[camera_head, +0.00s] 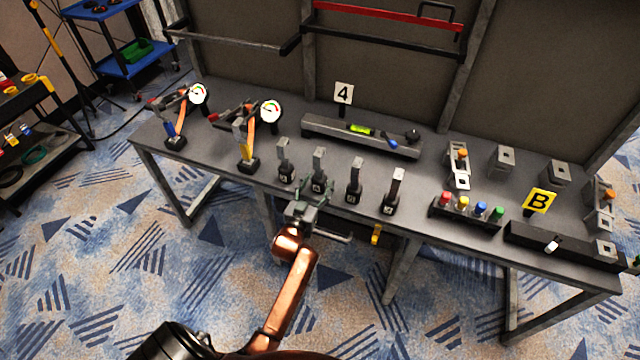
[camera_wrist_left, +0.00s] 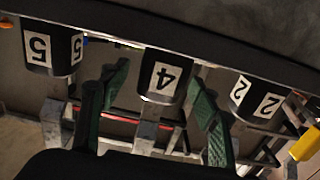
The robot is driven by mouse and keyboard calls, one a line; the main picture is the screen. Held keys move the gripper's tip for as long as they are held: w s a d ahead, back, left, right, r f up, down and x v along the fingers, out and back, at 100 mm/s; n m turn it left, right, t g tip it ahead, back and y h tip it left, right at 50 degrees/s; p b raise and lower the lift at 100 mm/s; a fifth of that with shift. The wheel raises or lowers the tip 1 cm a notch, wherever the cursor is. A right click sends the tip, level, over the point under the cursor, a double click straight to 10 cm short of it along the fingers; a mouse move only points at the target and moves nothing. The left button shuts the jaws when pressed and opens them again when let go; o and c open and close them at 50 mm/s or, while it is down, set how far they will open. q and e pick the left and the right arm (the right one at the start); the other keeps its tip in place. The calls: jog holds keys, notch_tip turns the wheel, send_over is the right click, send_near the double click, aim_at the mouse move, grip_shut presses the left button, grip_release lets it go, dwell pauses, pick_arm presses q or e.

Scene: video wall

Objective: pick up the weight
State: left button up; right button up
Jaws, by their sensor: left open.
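Several dark weights with upright grey handles stand in a row along the table's front edge. In the head view, my left gripper (camera_head: 308,203) is open, in front of the second weight from the left (camera_head: 318,184). In the left wrist view, which is upside down, my gripper's green fingers (camera_wrist_left: 160,78) are spread to either side of the weight marked 4 (camera_wrist_left: 165,72). The weight marked 5 (camera_wrist_left: 52,46) is to its left and the one marked 2 (camera_wrist_left: 257,98) to its right. I cannot tell whether the fingers touch anything. My right gripper is out of view.
The grey table (camera_head: 225,183) also holds two gauge tools (camera_head: 243,140) at left, a levelled bar (camera_head: 320,127) behind the weights, and a block of coloured knobs (camera_head: 466,210) at right. Open carpet lies in front.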

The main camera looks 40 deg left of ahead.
pick_arm(q)
jog(key=shift+w+a, duration=0.25)
jog(key=shift+w, duration=0.4)
jog(key=shift+c, duration=0.4)
grip_shut()
jog(key=shift+r, duration=0.25)
